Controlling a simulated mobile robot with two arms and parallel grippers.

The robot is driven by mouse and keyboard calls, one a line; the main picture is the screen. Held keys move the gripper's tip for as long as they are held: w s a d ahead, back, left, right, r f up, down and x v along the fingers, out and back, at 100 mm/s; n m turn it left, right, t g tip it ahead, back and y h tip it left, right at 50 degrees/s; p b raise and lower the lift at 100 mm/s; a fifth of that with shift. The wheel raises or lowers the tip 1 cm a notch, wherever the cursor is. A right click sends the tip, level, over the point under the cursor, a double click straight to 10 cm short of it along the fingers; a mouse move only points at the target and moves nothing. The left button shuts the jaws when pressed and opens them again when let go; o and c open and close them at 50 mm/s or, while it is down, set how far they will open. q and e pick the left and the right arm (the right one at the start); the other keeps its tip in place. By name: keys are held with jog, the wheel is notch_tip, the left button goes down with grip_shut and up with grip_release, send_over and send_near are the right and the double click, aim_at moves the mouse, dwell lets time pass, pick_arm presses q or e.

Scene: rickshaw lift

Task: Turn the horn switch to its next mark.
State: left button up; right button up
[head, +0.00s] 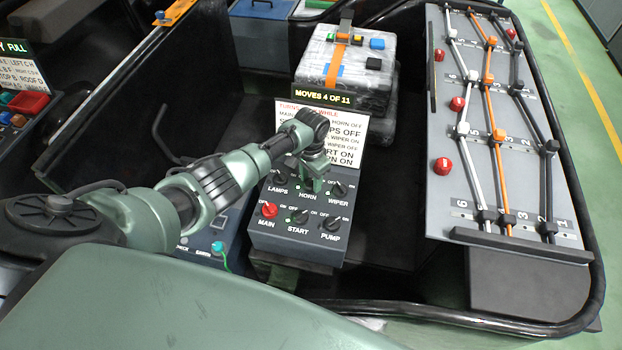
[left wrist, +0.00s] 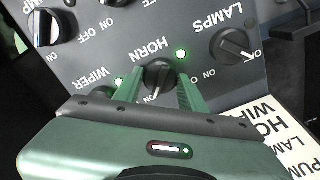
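The horn switch is a dark knob (left wrist: 157,73) on the grey switch box (head: 295,246), in the middle of its upper row. In the head view my left gripper (head: 314,184) hides most of it. In the left wrist view the two green fingers stand on either side of the knob, apart, with narrow gaps showing. A pale line shows on the knob near an ON label, but its exact mark is unclear. A green lamp (left wrist: 182,53) beside HORN is lit. My right gripper is not in view.
The lamps switch (left wrist: 236,43) and wiper switch (head: 338,189) flank the horn. Below are the red main knob (head: 269,210), start knob (head: 299,216) and pump knob (head: 332,224). A lever panel (head: 460,190) is at right.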

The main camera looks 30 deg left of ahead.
aim_at(311, 180)
pick_arm(q)
jog(key=shift+o, duration=1.4)
jog(key=shift+r, duration=3.95)
